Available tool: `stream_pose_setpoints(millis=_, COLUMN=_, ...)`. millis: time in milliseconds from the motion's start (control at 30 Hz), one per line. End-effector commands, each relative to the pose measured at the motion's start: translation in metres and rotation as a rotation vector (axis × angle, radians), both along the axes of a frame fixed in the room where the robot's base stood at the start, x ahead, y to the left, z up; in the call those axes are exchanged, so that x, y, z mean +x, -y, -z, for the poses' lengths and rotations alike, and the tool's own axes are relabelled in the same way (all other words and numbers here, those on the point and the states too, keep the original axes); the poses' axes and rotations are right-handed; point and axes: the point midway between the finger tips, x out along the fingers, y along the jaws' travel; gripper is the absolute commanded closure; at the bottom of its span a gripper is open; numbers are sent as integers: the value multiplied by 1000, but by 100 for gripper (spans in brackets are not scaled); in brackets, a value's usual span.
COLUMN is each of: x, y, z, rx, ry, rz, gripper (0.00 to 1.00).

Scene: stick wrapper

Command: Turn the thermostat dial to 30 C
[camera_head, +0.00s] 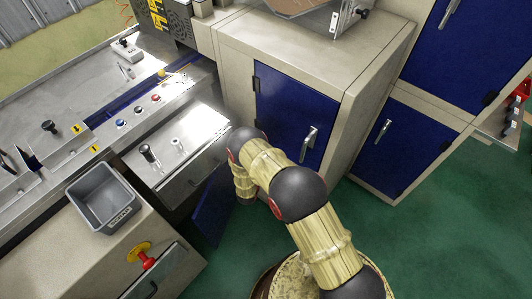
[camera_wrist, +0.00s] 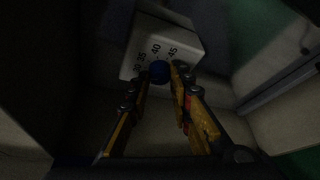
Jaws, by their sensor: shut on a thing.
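The thermostat (camera_wrist: 190,45) is a pale box in the dim upper middle of the wrist view, with dark numbers on its face. I read 35, 40 and 45, with a partly hidden number at the left. My gripper (camera_wrist: 161,76) is shut on the dial, one yellow and black finger on each side. I cannot make out a pointer, so the setting is unclear. In the head view my arm reaches down beside the machine, and the thermostat and fingertips are hidden.
In the head view an open blue door (camera_head: 212,205) hangs close left of my arm. Closed blue cabinets (camera_head: 290,110) stand behind it. A grey bin (camera_head: 103,200) and a red emergency button (camera_head: 146,260) are at the left. Green floor lies clear to the right.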

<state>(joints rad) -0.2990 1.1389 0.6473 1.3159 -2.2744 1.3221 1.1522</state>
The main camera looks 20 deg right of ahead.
Motion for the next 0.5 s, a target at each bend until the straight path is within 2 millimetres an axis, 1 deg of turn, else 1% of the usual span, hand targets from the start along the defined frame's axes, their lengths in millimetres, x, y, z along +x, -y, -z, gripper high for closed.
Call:
stream_pose_setpoints(millis=200, x=0, y=0, z=0, rx=-43, ry=-63, rz=0, gripper=100)
stream_pose_setpoints(millis=500, x=0, y=0, z=0, rx=-61, ry=-86, rz=0, gripper=100)
